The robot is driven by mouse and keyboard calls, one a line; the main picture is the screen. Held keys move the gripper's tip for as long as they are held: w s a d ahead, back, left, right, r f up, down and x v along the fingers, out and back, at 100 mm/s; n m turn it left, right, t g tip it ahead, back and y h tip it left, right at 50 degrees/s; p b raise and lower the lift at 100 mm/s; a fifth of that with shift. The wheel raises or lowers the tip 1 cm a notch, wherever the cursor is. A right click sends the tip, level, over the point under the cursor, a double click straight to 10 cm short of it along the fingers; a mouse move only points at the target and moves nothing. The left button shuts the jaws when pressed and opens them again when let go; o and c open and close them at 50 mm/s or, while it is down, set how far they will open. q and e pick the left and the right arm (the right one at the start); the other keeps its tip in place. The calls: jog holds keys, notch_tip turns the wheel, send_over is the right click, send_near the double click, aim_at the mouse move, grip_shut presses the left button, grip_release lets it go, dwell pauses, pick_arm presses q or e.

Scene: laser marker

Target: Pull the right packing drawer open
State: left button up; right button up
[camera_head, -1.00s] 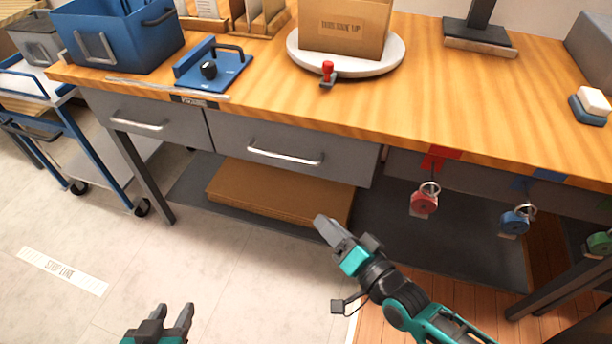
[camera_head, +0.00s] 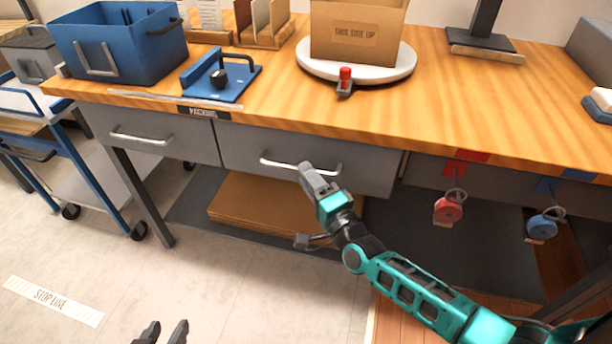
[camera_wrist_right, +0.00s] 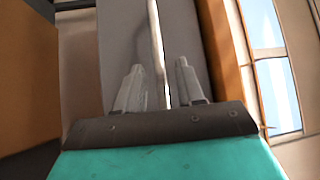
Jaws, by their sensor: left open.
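The right packing drawer (camera_head: 370,168) is a grey front under the bench top and looks shut. Its silver bar handle (camera_head: 275,161) runs along the front. My right gripper (camera_head: 306,170) is at the handle's right half. In the right wrist view, the handle (camera_wrist_right: 155,45) passes between the two separated fingers of the right gripper (camera_wrist_right: 158,85), with a gap on each side; the drawer front is beyond them. My left gripper (camera_head: 165,333) is open and empty at the bottom edge of the head view, well away from the drawer.
The left drawer (camera_head: 165,145) looks shut. Cardboard sheets (camera_head: 250,200) lie on the lower shelf. A red tag reel (camera_head: 448,210) and a blue one (camera_head: 542,225) hang right of the drawer. A blue trolley (camera_head: 85,170) stands at left. The floor in front is clear.

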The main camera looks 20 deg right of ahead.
jog(key=shift+w+a+r, duration=0.1)
jog(key=shift+w+a, duration=0.1)
jog(key=shift+w, duration=0.5)
jog(key=shift+c, duration=0.4)
grip_shut()
